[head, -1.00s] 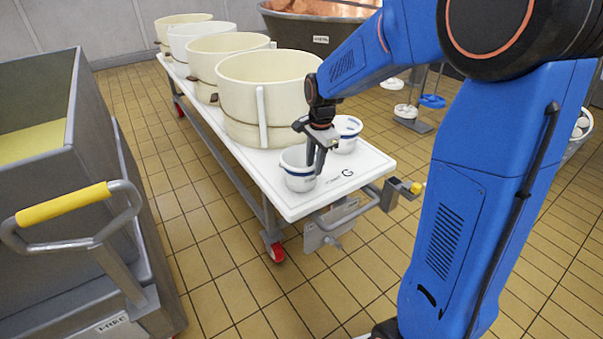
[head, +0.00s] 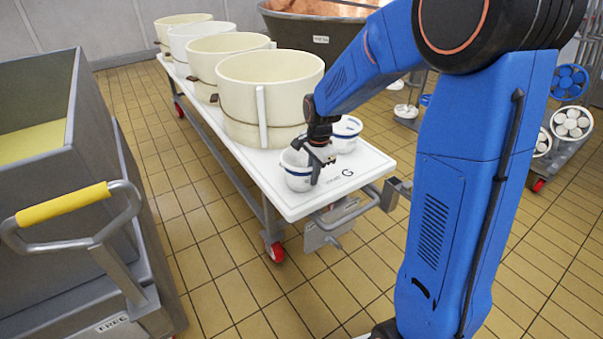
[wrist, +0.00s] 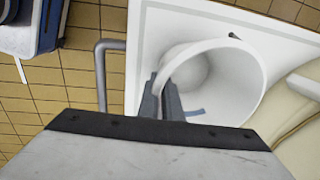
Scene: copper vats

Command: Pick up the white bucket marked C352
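A white bucket (head: 296,181) with a blue band stands near the front end of the white table top (head: 285,206). I cannot read its marking. My gripper (head: 317,176) points down at its right side in the head view. In the wrist view my gripper (wrist: 161,88) has its two fingers close together, one inside and one outside the wall of the bucket (wrist: 225,85). They look shut on the rim, and the bucket looks empty. A second white bucket (head: 346,136) stands just behind, partly hidden by my arm.
Several large cream tubs (head: 268,82) line the table behind the buckets. A grey bin cart with a yellow handle (head: 62,205) stands at the left. A copper vat (head: 325,25) is at the back. A rack (head: 570,125) stands at the right. Tiled floor is clear between cart and table.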

